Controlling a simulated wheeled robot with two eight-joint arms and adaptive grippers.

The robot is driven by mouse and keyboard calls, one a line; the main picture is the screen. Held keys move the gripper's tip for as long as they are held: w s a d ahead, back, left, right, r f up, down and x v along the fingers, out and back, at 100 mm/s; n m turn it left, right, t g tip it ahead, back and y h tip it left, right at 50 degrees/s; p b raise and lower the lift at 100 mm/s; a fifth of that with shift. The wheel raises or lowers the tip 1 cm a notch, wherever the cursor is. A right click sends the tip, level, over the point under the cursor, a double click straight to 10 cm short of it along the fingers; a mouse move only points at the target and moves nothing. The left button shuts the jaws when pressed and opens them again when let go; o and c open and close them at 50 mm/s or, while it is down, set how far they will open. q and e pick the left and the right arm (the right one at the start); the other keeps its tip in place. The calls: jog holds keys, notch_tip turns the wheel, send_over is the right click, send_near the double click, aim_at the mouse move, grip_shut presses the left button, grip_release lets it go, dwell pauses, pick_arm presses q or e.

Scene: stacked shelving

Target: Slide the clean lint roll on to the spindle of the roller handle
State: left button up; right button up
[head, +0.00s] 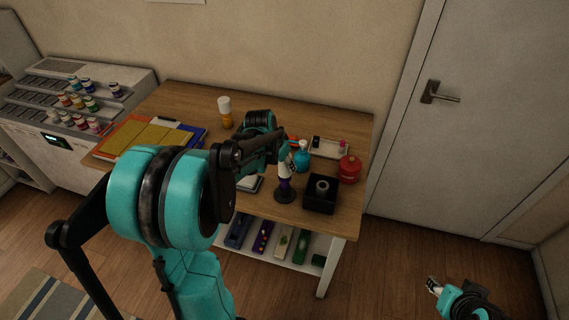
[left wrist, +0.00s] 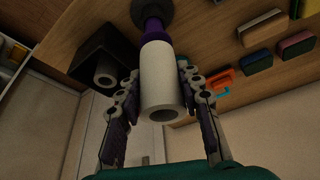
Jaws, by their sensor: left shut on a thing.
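A white lint roll (left wrist: 160,85) is between the two fingers of my left gripper (left wrist: 159,78), which is shut on it. In the head view my left gripper (head: 288,163) is above the handle, partly hiding the roll (head: 285,170). The purple roller handle (left wrist: 153,28) stands upright on a dark round base (head: 285,197). The roll is lined up with the handle, its far end at the purple collar. The spindle is hidden; the roll's near end shows a dark hole. My right gripper (head: 434,286) is low at the right, away from the table; its opening is unclear.
A black box (head: 320,207) holding another roll (head: 322,186) stands right of the handle. Folders (head: 150,137) lie at the left. A lower shelf (head: 290,262) holds several boxes.

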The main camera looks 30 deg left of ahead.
pick_arm(q)
jog(key=shift+f+b, duration=0.65)
jog(key=shift+f, duration=0.25)
dwell(0.3)
dwell(0.9)
jog(key=o, duration=0.6)
jog(key=shift+r+p, duration=4.25)
jog(key=shift+r, duration=1.35)
